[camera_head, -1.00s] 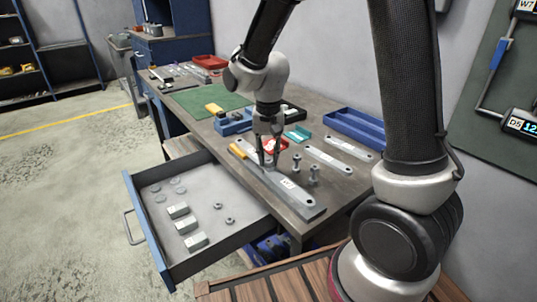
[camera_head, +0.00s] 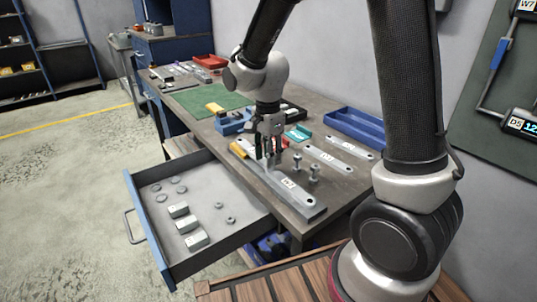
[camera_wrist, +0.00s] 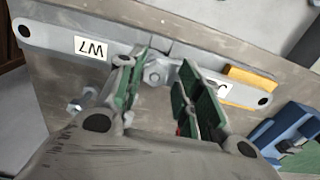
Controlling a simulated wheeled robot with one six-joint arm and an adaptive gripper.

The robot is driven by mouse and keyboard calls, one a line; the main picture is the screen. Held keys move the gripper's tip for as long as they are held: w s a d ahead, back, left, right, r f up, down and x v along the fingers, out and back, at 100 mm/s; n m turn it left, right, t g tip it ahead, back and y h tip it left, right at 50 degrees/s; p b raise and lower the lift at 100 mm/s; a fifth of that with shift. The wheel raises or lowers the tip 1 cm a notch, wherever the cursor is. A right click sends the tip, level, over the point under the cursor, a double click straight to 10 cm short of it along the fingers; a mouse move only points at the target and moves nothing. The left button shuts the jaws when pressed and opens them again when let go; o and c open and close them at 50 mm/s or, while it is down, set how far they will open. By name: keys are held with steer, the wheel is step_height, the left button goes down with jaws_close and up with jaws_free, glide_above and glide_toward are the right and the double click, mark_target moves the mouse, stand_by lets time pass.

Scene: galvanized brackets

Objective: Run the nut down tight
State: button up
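A long galvanized bracket strip (camera_head: 300,196) lies along the bench's front edge. In the wrist view the strip (camera_wrist: 50,38) carries a W7 label, and a second, partly hidden label shows by the right finger. A hex nut (camera_wrist: 154,74) sits on a bolt at the seam near the strip's middle. My gripper (camera_head: 268,158) points down over this part of the strip. Its green-padded fingers (camera_wrist: 160,88) stand apart, one on each side of the nut in the wrist view. I see no clear contact with the nut. In the head view the gripper hides the nut.
An open drawer (camera_head: 205,250) holds washers, nuts and labelled blocks. Upright bolts (camera_head: 314,174) stand right of the strip. Other flat brackets (camera_head: 328,158), a blue tray (camera_head: 357,127), a teal tray (camera_head: 299,132) and a yellow piece (camera_wrist: 250,78) lie nearby.

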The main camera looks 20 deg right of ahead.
stand_by(0.3)
steer(key=n, duration=0.5)
steer(key=shift+n, duration=0.3)
steer(key=n, duration=0.6)
steer(key=shift+d, duration=0.1)
steer(key=n, duration=1.2)
jaws_close()
